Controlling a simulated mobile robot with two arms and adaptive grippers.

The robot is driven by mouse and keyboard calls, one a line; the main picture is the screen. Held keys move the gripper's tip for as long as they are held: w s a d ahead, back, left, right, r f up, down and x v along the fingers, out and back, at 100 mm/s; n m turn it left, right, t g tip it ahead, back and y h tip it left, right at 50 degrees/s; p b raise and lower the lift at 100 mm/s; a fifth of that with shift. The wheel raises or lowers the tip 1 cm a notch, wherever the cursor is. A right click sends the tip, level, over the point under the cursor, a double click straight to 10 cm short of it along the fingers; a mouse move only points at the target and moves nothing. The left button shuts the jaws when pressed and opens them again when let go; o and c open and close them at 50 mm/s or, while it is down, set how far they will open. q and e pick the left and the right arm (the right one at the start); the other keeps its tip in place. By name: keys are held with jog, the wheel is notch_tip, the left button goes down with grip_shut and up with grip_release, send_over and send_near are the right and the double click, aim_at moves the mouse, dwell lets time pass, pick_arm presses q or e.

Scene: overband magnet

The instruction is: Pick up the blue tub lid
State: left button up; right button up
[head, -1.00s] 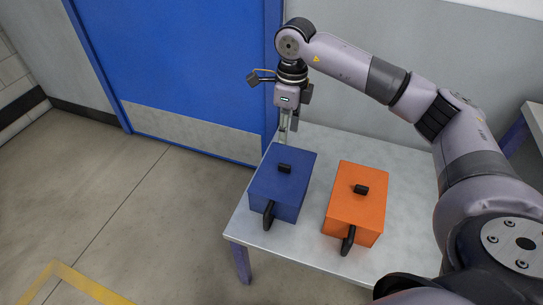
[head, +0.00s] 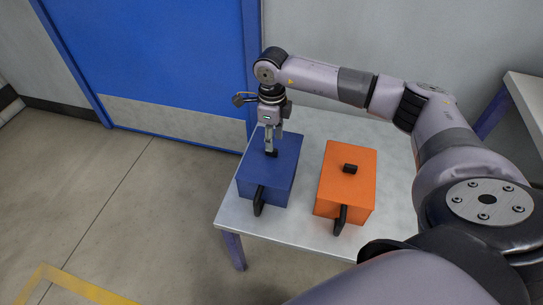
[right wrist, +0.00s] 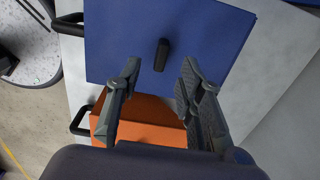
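The blue tub lid (head: 284,171) is the flat top of the blue tub (head: 272,199) on the table. It also fills the upper middle of the right wrist view (right wrist: 205,45). Its small black knob (right wrist: 161,55) shows there in the gap between my fingertips. My right gripper (head: 271,149) points down over the lid at the knob, which it partly hides in the head view. In the right wrist view the gripper (right wrist: 160,70) has its fingers apart, with nothing held. I cannot tell whether the fingertips are down around the knob or just above it. My left gripper is not in view.
An orange tub (head: 345,188) with a black lid knob (head: 350,169) stands right of the blue tub, with a narrow gap. Both tubs have black front handles. The grey table (head: 398,190) is bare at the right. A blue door (head: 155,60) is behind.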

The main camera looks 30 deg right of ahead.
aim_at(275, 170)
notch_tip(275, 170, down, 5)
jog(key=shift+w+r, duration=0.1)
jog(key=shift+r, duration=0.05)
jog(key=c, duration=0.7)
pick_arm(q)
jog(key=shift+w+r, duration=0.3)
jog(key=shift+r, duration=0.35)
pick_arm(e)
grip_shut()
